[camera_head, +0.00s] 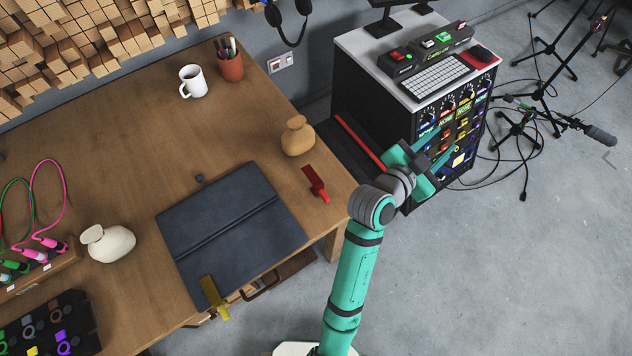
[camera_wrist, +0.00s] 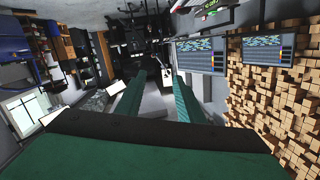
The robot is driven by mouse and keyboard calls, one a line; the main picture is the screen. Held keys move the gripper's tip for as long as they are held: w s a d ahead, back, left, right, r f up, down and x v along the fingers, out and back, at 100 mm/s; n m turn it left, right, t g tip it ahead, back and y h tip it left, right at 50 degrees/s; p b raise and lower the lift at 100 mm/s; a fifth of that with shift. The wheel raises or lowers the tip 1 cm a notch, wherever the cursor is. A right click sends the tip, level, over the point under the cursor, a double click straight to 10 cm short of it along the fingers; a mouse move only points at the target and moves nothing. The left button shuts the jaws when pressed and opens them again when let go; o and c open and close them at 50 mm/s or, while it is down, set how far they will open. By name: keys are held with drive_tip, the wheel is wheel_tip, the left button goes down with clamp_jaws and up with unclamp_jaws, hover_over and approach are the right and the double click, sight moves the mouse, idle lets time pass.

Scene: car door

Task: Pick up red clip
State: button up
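The red clip (camera_head: 316,184) lies on the wooden table near its right edge, between the dark flat case and the table corner. My gripper (camera_head: 443,148) is well to the right of the clip, past the table edge and in front of the rack of lit buttons. Its two teal fingers are apart with nothing between them; they also show spread in the wrist view (camera_wrist: 159,78). The red clip is not seen in the wrist view. A yellow clip (camera_head: 214,297) sits at the front edge of the dark flat case (camera_head: 225,220).
A tan vase (camera_head: 298,136) stands just behind the red clip. A white mug (camera_head: 193,82) and pen cup (camera_head: 230,62) are at the back. A white vase (camera_head: 108,243) is at left. The rack (camera_head: 365,85) stands right of the table. Cables and stands cover floor at far right.

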drive_tip(key=m+g, duration=0.2)
drive_tip(key=m+g+y, duration=1)
drive_tip(key=m+y, duration=0.2)
drive_tip(key=m, duration=0.3)
approach(322, 191)
drive_tip(key=shift+s, duration=0.3)
drive_tip(key=shift+w+a+f, duration=0.1)
drive_tip(key=shift+f, duration=2.45)
drive_tip(key=shift+w+f, duration=0.1)
drive_tip(key=shift+f, duration=2.45)
clamp_jaws()
